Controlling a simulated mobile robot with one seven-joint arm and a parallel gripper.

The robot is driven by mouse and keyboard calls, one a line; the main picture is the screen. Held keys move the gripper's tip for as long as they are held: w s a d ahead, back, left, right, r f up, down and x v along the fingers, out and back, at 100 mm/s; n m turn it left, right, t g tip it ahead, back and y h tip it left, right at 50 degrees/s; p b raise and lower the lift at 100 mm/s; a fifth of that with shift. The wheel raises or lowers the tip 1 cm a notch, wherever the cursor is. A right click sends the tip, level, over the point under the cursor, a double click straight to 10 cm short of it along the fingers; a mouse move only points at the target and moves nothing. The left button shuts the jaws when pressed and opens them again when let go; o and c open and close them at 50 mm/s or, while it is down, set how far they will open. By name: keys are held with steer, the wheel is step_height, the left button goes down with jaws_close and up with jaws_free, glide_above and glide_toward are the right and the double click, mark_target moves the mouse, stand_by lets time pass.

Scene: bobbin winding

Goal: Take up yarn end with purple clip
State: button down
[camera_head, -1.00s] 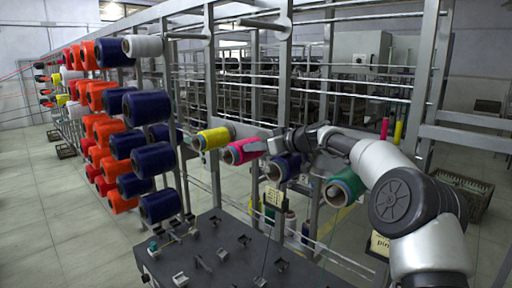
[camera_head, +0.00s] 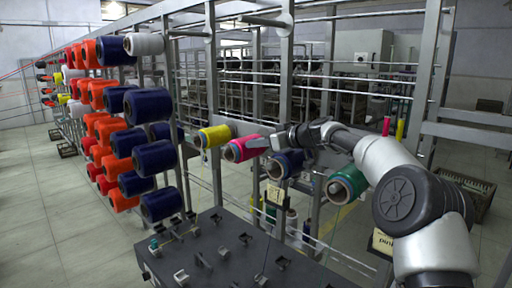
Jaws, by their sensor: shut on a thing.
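My gripper (camera_head: 273,141) is in front of the right end of the pink bobbin (camera_head: 240,149) on the rack. Its jaws are shut on a small pale bluish piece (camera_head: 258,142), which looks like the clip; its colour is hard to judge at this size. The piece overlaps the pink bobbin in the picture, and I cannot tell whether it touches. No loose yarn end can be made out.
A yellow bobbin (camera_head: 215,136) is left of the pink one; a dark blue bobbin (camera_head: 286,164) and a green bobbin (camera_head: 346,184) are to the right. A dark table (camera_head: 225,275) with small holders stands below. Orange and blue bobbins fill the left rack.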

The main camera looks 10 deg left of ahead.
steer(key=shift+s+d+r+b, duration=0.55)
steer(key=shift+d+r+b, duration=0.1)
steer(key=shift+d, duration=0.25)
steer(key=shift+s+d+r+b, duration=0.5)
steer(key=shift+d+r+b, duration=0.15)
steer(key=shift+d, duration=0.2)
